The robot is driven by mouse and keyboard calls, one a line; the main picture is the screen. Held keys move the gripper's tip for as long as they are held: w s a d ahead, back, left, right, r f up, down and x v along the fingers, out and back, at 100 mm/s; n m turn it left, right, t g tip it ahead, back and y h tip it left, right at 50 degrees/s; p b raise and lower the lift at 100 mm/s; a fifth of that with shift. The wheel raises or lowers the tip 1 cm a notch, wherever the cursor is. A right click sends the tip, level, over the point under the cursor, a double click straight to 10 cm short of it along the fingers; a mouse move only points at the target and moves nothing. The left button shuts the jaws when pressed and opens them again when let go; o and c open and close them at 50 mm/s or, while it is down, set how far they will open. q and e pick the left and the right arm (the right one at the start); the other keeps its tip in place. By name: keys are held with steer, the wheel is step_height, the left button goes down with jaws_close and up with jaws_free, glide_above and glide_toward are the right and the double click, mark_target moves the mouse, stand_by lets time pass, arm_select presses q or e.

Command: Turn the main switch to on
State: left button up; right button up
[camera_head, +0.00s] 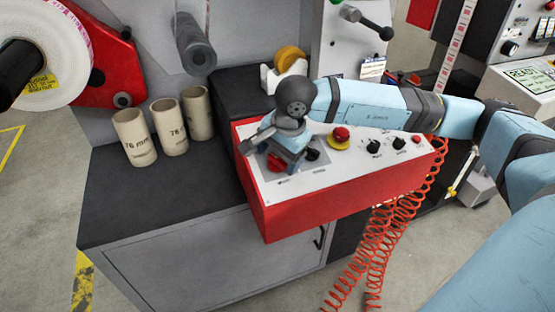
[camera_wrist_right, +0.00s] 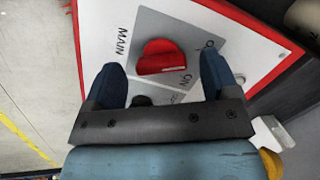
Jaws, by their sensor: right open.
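The main switch is a red rotary knob (camera_wrist_right: 158,52) on a grey plate marked MAIN, in the wrist view. Its lettering shows ON at the lower right and a partly cut-off label at the upper right. A pale mark shows on the knob's lower right; I cannot tell its exact setting. The red knob also shows in the head view (camera_head: 276,163), partly hidden by my gripper. My right gripper (camera_head: 283,158) is over it, pointing down. In the wrist view its blue fingers (camera_wrist_right: 163,72) are open, one on each side of the knob, with visible gaps. My left gripper is not in view.
The red-sided control panel (camera_head: 300,212) carries a red emergency button (camera_head: 341,134) on a yellow base and black knobs (camera_head: 373,146). Cardboard cores (camera_head: 170,127) stand on the dark cabinet top (camera_head: 150,195) to the left. An orange coiled hose (camera_head: 385,235) hangs at the right.

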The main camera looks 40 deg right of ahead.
steer(key=shift+w+f, duration=0.1)
steer(key=shift+f, duration=0.45)
steer(key=c, duration=0.9)
